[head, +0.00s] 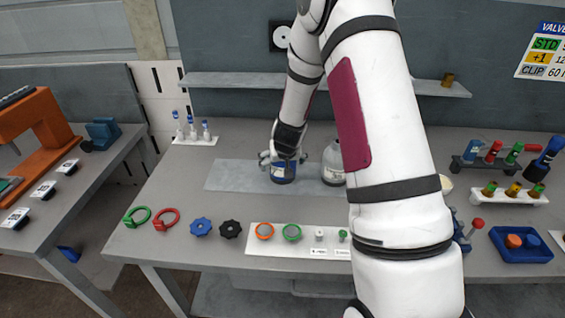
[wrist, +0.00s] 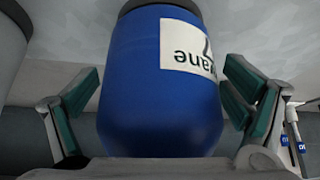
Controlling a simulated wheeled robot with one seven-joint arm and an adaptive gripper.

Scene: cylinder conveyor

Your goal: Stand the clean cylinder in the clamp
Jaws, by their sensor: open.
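A blue cylinder (head: 284,176) with a white label stands on the grey strip (head: 228,176) on the middle table. In the wrist view the blue cylinder (wrist: 150,95) fills the middle, its label upside down. My gripper (head: 283,160) is open around it. Its green-padded fingers (wrist: 160,95) are on either side, with a visible gap at each. A grey-white cylinder (head: 333,160) stands just right, partly hidden by my arm; a grey body shows at the wrist view's left edge (wrist: 12,50). A blue vise-like block (head: 103,133) on the left table may be the clamp; it looks empty.
An orange machine (head: 45,125) stands on the left table. A rack of vials (head: 194,134) is at the back left. Valve handles (head: 201,227) and a white tray (head: 270,243) line the front edge. Racks and a blue tray (head: 521,245) are at the right. A shelf (head: 240,84) hangs behind.

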